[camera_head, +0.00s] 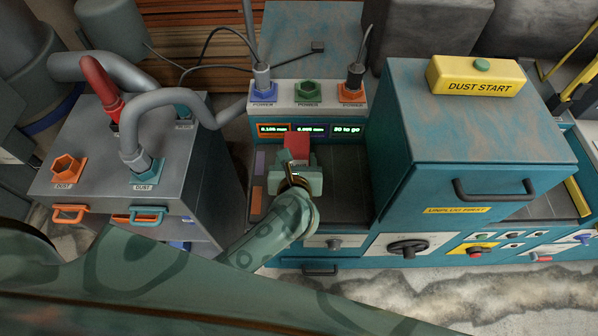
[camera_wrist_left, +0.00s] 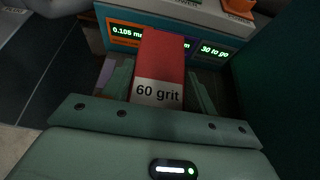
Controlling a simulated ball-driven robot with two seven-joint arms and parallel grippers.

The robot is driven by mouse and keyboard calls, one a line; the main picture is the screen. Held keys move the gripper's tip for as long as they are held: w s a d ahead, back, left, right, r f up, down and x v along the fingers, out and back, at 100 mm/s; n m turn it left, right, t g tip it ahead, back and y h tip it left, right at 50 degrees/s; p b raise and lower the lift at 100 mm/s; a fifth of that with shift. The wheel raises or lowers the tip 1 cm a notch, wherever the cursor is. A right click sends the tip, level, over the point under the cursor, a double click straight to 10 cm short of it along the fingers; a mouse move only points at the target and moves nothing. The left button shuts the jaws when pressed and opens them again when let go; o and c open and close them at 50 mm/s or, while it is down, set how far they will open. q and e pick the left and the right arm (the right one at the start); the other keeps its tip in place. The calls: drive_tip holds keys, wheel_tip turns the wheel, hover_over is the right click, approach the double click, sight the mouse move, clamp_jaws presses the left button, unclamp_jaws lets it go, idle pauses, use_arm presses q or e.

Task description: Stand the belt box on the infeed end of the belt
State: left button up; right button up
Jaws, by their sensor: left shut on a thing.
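The belt box (camera_head: 297,146) is a red box with a white "60 grit" label; it also fills the middle of the left wrist view (camera_wrist_left: 160,60). My left gripper (camera_head: 299,165) is shut on it, with one finger on each side in the wrist view (camera_wrist_left: 160,92). The box is over the dark belt bed (camera_head: 346,178), in front of the lit displays (camera_head: 310,129). I cannot tell whether its underside touches the belt. My right gripper is not in view.
The tall teal housing (camera_head: 400,150) walls off the bed's right side. The grey dust cabinet (camera_head: 110,165) with hoses stands to the left. Power sockets (camera_head: 308,91) with plugs and cables line the ledge behind. Dark bed surface is clear right of the gripper.

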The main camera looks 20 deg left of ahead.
use_arm(q)
drive_tip(key=shift+w+f, duration=0.2)
drive_tip(key=shift+w+d+f+b, duration=0.1)
drive_tip(key=shift+w+f+b, duration=0.05)
drive_tip(key=shift+f+b, duration=0.85)
drive_tip(key=shift+w+f+b, duration=0.1)
drive_tip(key=shift+f+b, duration=0.85)
drive_tip(key=shift+f, duration=0.05)
drive_tip(key=o, duration=1.6)
drive_tip(key=shift+r, duration=0.25)
drive_tip(key=p+v, duration=0.2)
drive_tip(key=v, duration=1)
